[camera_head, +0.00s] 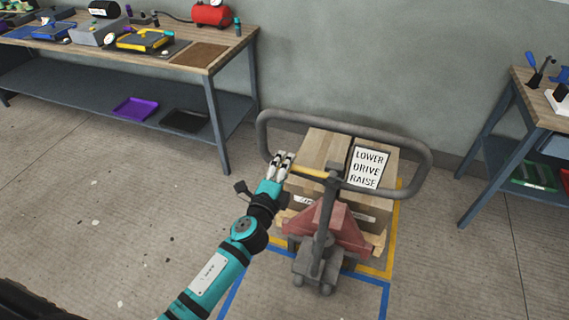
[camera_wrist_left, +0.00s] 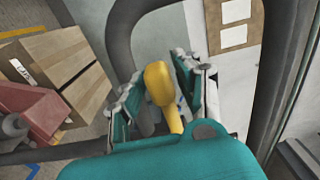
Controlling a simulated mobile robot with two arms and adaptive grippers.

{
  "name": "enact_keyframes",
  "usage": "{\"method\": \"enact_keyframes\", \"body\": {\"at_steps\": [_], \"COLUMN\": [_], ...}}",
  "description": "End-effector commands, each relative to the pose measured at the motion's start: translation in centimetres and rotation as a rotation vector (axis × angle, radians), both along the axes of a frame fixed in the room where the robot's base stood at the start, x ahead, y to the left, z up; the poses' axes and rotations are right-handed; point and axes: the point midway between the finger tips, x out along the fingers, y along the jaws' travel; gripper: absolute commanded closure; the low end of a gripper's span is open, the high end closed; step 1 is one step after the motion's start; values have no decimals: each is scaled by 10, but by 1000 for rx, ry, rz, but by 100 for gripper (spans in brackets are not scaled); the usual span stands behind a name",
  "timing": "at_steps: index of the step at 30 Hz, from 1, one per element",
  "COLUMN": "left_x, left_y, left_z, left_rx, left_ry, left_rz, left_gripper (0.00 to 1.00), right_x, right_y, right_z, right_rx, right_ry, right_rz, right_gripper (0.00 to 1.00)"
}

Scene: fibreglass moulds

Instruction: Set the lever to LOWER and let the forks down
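The pallet jack (camera_head: 326,240) stands upright with a grey loop handle (camera_head: 415,150). A label plate (camera_head: 367,168) in the loop reads LOWER, DRIVE, RAISE from top to bottom. The yellow lever (camera_head: 309,172) points left from the handle's middle; I cannot tell which word it is set to. My left gripper (camera_head: 282,160) is at the lever's end, inside the loop's left part. The forks are hidden under the load. My right gripper is not in view.
Cardboard boxes (camera_head: 323,148) sit on a wooden pallet (camera_head: 377,244) within yellow and blue floor lines. A long workbench (camera_head: 205,58) stands at upper left and another bench (camera_head: 535,98) at right. The wall (camera_head: 370,60) is behind. Floor at left is open.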

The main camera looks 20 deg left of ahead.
Motion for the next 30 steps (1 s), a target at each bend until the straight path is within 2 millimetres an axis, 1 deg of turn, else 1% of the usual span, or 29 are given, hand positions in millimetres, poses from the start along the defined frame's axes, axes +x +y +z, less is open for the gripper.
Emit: {"method": "enact_keyframes", "body": {"at_steps": [8,11,15,16,26,30], "left_x": [1,1,1,1,1,1], "left_y": [0,0,0,0,0,0], "left_z": [0,0,0,0,0,3], "left_rx": [0,0,0,0,1,16], "left_ry": [0,0,0,0,0,-1], "left_rz": [0,0,0,0,0,-1], "left_gripper": [67,79,97,100,100,100], "right_x": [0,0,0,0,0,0], "right_y": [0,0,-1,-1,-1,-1], "right_z": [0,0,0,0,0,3], "right_rx": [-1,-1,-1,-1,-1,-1], "right_ry": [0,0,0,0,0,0], "right_rz": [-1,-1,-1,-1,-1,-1], "right_gripper": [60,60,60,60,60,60]}}
